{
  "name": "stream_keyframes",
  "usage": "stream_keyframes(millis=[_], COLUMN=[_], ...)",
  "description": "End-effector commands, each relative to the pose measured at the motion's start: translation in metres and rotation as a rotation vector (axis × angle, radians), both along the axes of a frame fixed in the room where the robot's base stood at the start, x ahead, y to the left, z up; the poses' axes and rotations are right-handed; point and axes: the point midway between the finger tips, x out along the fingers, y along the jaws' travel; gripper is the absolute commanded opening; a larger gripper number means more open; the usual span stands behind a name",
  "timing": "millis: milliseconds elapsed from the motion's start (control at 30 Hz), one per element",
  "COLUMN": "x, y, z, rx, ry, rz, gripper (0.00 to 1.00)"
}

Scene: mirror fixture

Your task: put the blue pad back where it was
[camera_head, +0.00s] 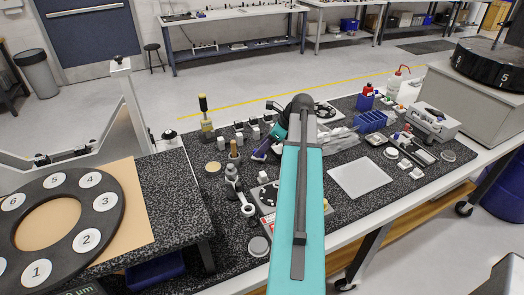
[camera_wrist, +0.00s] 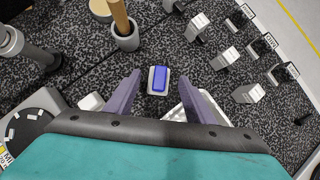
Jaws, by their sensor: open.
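The blue pad (camera_wrist: 159,79) lies in a small pale tray (camera_wrist: 151,90) on the speckled dark mat, in the wrist view. My gripper (camera_wrist: 159,80) is open, its two purple fingers on either side of the pad in the picture, with clear gaps; its height above the pad is hard to judge. In the camera_head view my gripper (camera_head: 261,151) is over the middle of the bench, and I cannot make out the pad there.
A grey cup with a wooden handle (camera_wrist: 122,32) stands beyond the left finger. Several small white blocks, including one block (camera_wrist: 219,60), stand to the right with labelled dark holders behind. A grey post (camera_wrist: 30,48) is at left. A white sheet (camera_head: 360,178) lies right of my arm.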

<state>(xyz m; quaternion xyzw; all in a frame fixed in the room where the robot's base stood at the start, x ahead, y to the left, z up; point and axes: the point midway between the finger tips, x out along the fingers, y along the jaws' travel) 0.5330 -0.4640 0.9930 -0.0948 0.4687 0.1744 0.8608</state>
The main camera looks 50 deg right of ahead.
Motion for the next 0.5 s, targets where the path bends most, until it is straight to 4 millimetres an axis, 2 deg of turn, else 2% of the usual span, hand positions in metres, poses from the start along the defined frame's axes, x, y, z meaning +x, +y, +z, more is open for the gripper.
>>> stream_keyframes(millis=[500], x=[-0.031], y=[-0.014], z=[0.052], rx=[-0.002], ry=[-0.001], rz=[0.000], gripper=[0.49])
